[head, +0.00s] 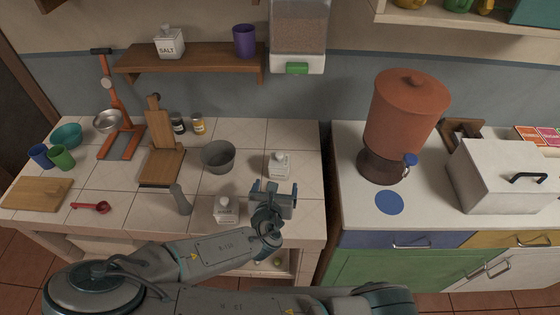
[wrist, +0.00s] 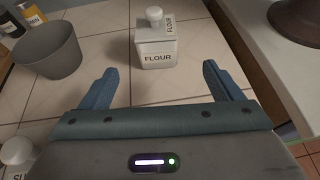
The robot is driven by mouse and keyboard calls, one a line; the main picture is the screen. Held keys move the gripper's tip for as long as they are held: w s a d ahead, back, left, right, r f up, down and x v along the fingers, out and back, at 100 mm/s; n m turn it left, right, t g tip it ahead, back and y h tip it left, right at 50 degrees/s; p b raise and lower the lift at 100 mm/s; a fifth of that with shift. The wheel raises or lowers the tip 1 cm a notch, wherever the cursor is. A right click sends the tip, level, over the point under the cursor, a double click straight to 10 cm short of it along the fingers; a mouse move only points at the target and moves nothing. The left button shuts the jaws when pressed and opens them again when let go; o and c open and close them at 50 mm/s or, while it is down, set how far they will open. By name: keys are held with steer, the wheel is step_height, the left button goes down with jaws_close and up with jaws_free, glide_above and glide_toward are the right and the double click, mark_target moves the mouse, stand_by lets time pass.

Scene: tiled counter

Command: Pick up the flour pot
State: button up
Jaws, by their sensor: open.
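The flour pot (wrist: 156,46) is a small white square jar with a round knob lid and the word FLOUR on its front. It stands upright on the tiled counter, and it also shows in the head view (head: 279,165). My gripper (wrist: 156,82) is open and empty. Its two blue fingers point toward the pot, which stands just beyond the fingertips and roughly between them, not touched. In the head view my gripper (head: 273,190) is in front of the pot, over the counter's right part.
A similar white jar (head: 226,209) stands left of my gripper. A grey bowl (head: 218,158) is left of the flour pot. A grey pestle-like object (head: 181,200) stands near the front edge. A gap separates this counter from the right one, with a terracotta dispenser (head: 405,110).

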mark_target(278, 172)
steer(key=shift+w+f+b, duration=0.3)
steer(key=shift+f+b, duration=0.2)
steer(key=shift+b, duration=0.45)
steer(key=b+x, duration=0.2)
steer(key=shift+d+b, duration=0.1)
steer(key=shift+b, duration=0.25)
steer(key=b+x, duration=0.2)
steer(key=x, duration=0.1)
steer(key=shift+w+f, duration=0.1)
steer(key=shift+w, duration=0.3)
steer(key=shift+w+d+f+b, duration=0.1)
steer(key=shift+w+b, duration=0.5)
steer(key=shift+w, duration=0.05)
steer(key=b+x, duration=0.3)
steer(key=x, duration=0.1)
steer(key=shift+a+f+b, duration=0.15)
steer(key=shift+a+b, duration=0.1)
steer(key=shift+b, duration=0.15)
steer(key=shift+w+b, duration=0.3)
steer(key=shift+w, duration=0.25)
steer(key=c, duration=1.2)
